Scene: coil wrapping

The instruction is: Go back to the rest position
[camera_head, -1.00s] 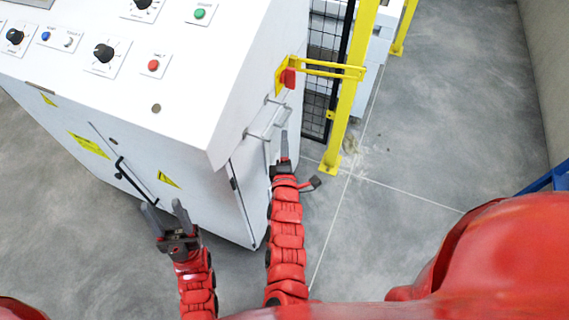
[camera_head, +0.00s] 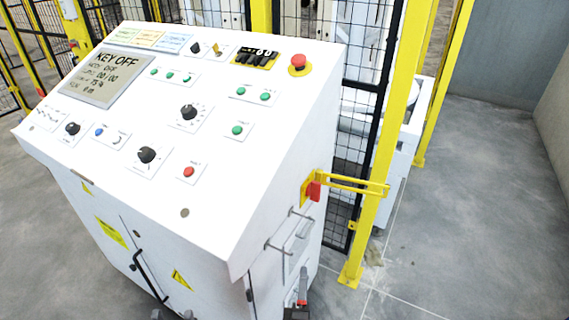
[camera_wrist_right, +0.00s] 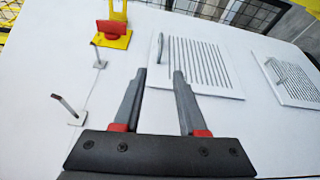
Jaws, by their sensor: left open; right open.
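My right gripper (camera_head: 302,292) shows at the bottom of the head view, beside the side panel of the white control cabinet (camera_head: 225,225). In the right wrist view this gripper (camera_wrist_right: 159,76) is open and empty, its two dark fingers apart in front of the white side wall (camera_wrist_right: 215,125). My left gripper (camera_head: 171,313) barely shows at the bottom edge of the head view, in front of the cabinet's front door. Only its fingertips are in view; they are apart. Most of both arms is out of the head view.
A red part on a yellow bracket (camera_head: 310,187) juts from the cabinet side near a yellow post (camera_head: 385,140). Metal handles (camera_head: 283,250) stick out below it. In the wrist view a slatted panel (camera_wrist_right: 203,65) lies beyond the fingers. Grey floor (camera_head: 480,200) is clear at right.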

